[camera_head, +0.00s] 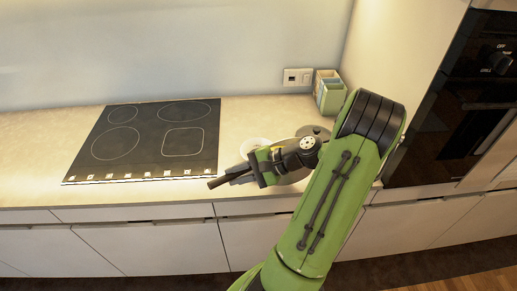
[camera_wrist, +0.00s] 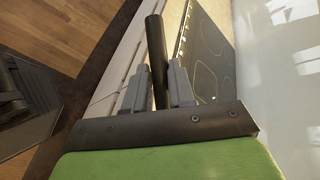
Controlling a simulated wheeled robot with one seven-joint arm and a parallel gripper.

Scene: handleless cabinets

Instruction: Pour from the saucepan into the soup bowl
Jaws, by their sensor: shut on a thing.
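My gripper (camera_head: 258,170) is shut on a dark handle, taken to be the saucepan's, above the counter's front edge right of the cooktop. The dark handle (camera_head: 218,182) sticks out to the left past the fingers. In the wrist view, the handle (camera_wrist: 155,45) stands between the two grey fingers (camera_wrist: 158,75). The saucepan's body is mostly hidden behind my wrist and arm. A pale round rim (camera_head: 254,146), perhaps the soup bowl, shows just behind the gripper. I cannot tell what either vessel holds.
A black cooktop (camera_head: 150,140) lies left on the pale counter (camera_head: 40,150). A grey round thing (camera_head: 316,131) sits behind my wrist. A tall oven cabinet (camera_head: 470,110) rises at right.

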